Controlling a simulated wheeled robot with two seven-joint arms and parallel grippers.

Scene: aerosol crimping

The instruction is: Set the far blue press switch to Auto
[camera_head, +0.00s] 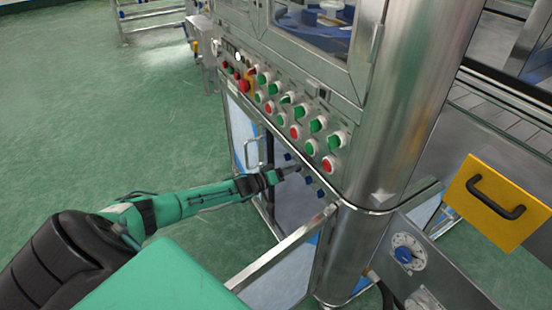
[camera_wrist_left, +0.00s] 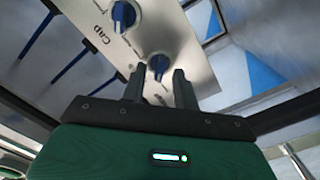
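Blue switches (camera_head: 308,180) sit on a metal panel under the machine's button row, and my left arm reaches in to them from the left. My left gripper (camera_head: 287,171) is beside this panel, its tips small in the head view. In the left wrist view the open fingers (camera_wrist_left: 158,88) point at the panel, with one blue knob (camera_wrist_left: 157,65) showing just beyond and between them. I cannot tell whether they touch it. Another blue knob (camera_wrist_left: 123,14) is further up, near the lettering "Cap". The text by the knob between the fingers is too small or hidden to read. My right gripper is not in view.
Rows of green and red buttons (camera_head: 296,131) with a red emergency knob (camera_head: 244,86) line the sloped panel above. A metal rail (camera_head: 285,246) runs below the arm. A round steel column (camera_head: 400,110) stands right. Green floor lies open at left.

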